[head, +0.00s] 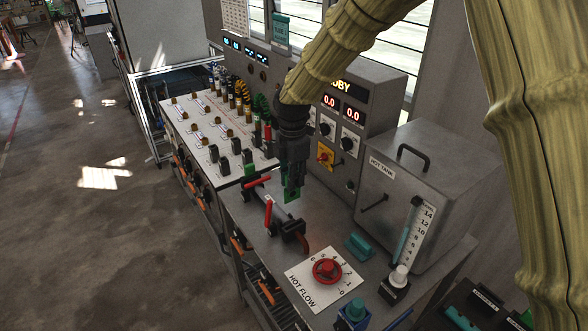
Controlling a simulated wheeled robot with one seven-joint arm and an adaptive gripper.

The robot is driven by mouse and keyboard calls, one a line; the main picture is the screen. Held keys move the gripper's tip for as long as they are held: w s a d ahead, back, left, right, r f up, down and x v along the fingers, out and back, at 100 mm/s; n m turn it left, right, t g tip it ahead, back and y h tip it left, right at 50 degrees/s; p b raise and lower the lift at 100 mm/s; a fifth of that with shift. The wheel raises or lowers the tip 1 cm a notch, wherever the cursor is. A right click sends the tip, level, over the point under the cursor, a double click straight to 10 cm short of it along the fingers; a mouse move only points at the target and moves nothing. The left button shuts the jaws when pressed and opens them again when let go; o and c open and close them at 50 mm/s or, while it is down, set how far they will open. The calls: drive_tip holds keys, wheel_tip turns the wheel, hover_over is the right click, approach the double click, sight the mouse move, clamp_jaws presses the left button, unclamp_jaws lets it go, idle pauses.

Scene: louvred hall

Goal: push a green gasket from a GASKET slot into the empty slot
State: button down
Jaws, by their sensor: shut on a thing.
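My gripper (293,185) points down above the grey bench top. It is shut on a flat green gasket (291,197), whose lower part shows below the fingertips. The gasket is just right of a dark pipe fitting with red levers (268,212). I cannot tell whether it touches the fitting. Another small green piece (250,169) shows at the left end of the fitting, by the white panel. No slot labelled GASKET is readable, and I cannot make out the empty slot at this size.
The hot tank (425,200) stands right of my gripper, with a control box (345,115) behind. A white panel (205,130) with valves and coloured hoses lies to the left. A red HOT FLOW knob (326,270) and a teal block (359,246) are in front.

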sight(294, 199)
drive_tip(key=shift+s+a, duration=0.1)
drive_tip(key=shift+s, duration=0.25)
drive_tip(key=f, duration=0.1)
drive_tip(key=f+b, duration=0.2)
drive_tip(key=shift+w+d+f, duration=0.15)
drive_tip(key=shift+w+d, duration=0.1)
drive_tip(key=shift+w, duration=0.1)
wheel_tip(294, 199, down, 4)
drive_tip(key=b, duration=0.4)
drive_tip(key=shift+s+f, duration=0.15)
drive_tip(key=shift+f, duration=0.05)
drive_tip(key=shift+r, duration=0.2)
drive_tip(key=shift+f+p, duration=0.55)
drive_tip(key=shift+p, duration=0.05)
drive_tip(key=shift+f+b, duration=0.8)
drive_tip(key=shift+f, duration=2.45)
